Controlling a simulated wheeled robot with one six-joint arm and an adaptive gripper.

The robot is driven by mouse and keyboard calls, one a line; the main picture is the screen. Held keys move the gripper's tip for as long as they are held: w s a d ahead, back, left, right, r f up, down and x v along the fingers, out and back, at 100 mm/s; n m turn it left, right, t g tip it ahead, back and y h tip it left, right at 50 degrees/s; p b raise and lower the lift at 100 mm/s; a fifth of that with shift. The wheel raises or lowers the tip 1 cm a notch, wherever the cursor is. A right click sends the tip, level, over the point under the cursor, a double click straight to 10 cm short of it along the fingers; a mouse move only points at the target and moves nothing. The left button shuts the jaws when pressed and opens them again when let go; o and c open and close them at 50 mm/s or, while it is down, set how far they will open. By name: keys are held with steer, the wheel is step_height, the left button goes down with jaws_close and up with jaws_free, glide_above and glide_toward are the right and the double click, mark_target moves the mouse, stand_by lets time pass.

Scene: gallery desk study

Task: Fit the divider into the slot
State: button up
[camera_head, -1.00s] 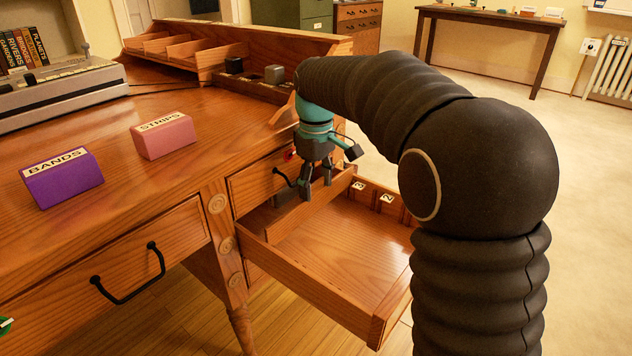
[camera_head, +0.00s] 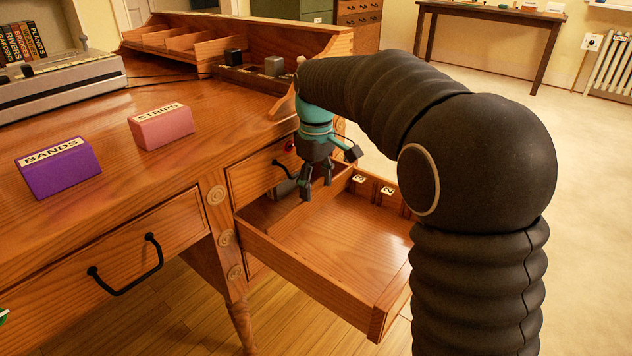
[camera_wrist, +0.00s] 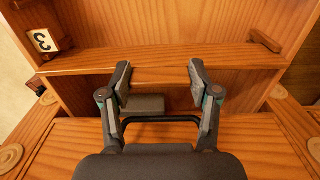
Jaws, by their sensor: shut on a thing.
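The divider (camera_wrist: 230,57) is a long wooden board lying crosswise in the open drawer (camera_head: 340,237), near the desk end. It also shows in the head view (camera_head: 289,209). My gripper (camera_wrist: 160,75) is shut on the middle of it, with a wooden part between the separated fingertips. In the head view my gripper (camera_head: 316,190) points down over the drawer. A label "3" (camera_wrist: 42,40) is on the drawer wall beside the divider's left end. A small wooden block (camera_wrist: 264,40) is on the opposite wall. Whether the divider's ends sit in a slot I cannot tell.
The drawer floor is bare. A black handle (camera_wrist: 160,119) is close under my fingers. A purple BANDS block (camera_head: 58,170) and a pink STRIPS block (camera_head: 162,127) stand on the desk (camera_head: 120,175).

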mark_target(316, 193)
steer(key=shift+f+b, duration=0.8)
steer(key=shift+f, duration=0.75)
steer(key=o, duration=1.6)
steer(key=shift+r, duration=0.1)
step_height(316, 193, up, 12)
steer(key=shift+f, duration=0.2)
steer(key=shift+r, duration=0.15)
